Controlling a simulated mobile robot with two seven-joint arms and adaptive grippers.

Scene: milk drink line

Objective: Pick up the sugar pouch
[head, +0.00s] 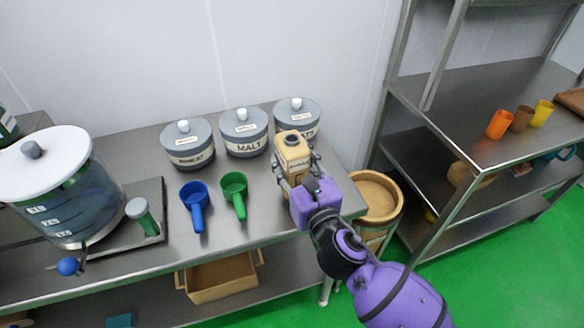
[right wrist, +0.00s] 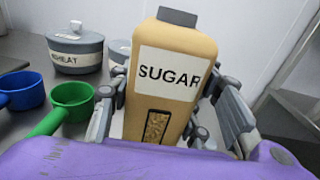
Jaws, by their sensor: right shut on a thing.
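The sugar pouch (head: 293,150) is a tan, upright container with a grey top. In the right wrist view the pouch (right wrist: 172,60) shows a white SUGAR label and a small window with brown grains. My right gripper (head: 296,177) is shut on the pouch, with its fingers on both sides of it. The pouch is at the right end of the metal table (head: 155,262); I cannot tell whether its base touches the table. My left gripper is not in view.
Grey lidded pots (head: 243,132) stand behind, one marked MALT. A blue scoop (head: 194,200) and a green scoop (head: 235,190) lie left of the pouch. A large clear vessel (head: 70,200) stands at far left. A round bin (head: 378,195) and a shelf rack (head: 470,150) are right.

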